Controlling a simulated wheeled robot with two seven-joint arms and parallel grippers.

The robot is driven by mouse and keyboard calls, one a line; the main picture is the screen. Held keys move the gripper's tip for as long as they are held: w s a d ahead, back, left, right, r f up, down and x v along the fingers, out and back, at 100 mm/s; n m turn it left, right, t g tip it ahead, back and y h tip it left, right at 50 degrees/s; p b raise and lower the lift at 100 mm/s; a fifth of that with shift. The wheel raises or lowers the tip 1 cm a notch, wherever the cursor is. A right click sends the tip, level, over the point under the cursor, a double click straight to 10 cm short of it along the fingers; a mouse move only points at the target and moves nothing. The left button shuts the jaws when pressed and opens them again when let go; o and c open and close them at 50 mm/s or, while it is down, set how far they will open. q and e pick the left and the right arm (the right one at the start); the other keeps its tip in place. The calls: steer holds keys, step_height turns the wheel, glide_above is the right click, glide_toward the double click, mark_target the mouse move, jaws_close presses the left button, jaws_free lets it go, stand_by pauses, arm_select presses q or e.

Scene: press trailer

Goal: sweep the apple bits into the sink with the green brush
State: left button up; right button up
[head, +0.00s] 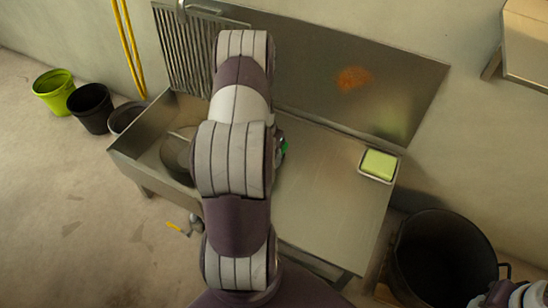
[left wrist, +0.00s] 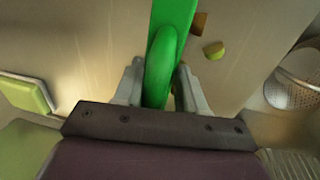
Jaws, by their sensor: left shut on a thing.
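My left gripper (left wrist: 160,88) is shut on the green brush (left wrist: 172,30), its fingers on either side of the handle in the left wrist view. In the head view my left arm covers most of the gripper, and only a speck of green brush (head: 284,148) shows at its right edge. Two apple bits lie on the steel counter beside the brush in the left wrist view: a brownish one (left wrist: 199,22) and a green one (left wrist: 214,50). The sink (head: 150,140) is at the counter's left, partly hidden by my arm.
A green sponge in a dish (head: 378,165) sits at the counter's right end. A dark bin (head: 440,255) stands on the floor at right. Green (head: 54,92) and black (head: 90,107) buckets stand at left. The counter's right part (head: 335,200) is clear.

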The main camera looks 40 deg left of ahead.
arm_select(q)
steer(key=shift+s+a, duration=0.25)
steer(key=shift+a, duration=0.55)
steer(key=shift+s+a, duration=0.25)
steer(key=shift+a, duration=0.5)
steer(key=shift+s+a, duration=0.25)
steer(key=shift+a, duration=0.55)
steer(key=shift+s+a, duration=0.2)
steer(key=shift+a, duration=0.45)
steer(key=shift+s+a, duration=0.2)
steer(key=shift+a, duration=0.45)
steer(key=shift+s+a, duration=0.2)
steer(key=shift+a, duration=0.35)
steer(key=shift+s+a, duration=0.15)
steer(key=shift+a, duration=0.4)
steer(key=shift+s+a, duration=0.25)
steer(key=shift+a, duration=0.5)
steer(key=shift+s+a, duration=0.25)
steer(key=shift+a, duration=0.5)
steer(key=shift+s+a, duration=0.25)
steer(key=shift+a, duration=0.65)
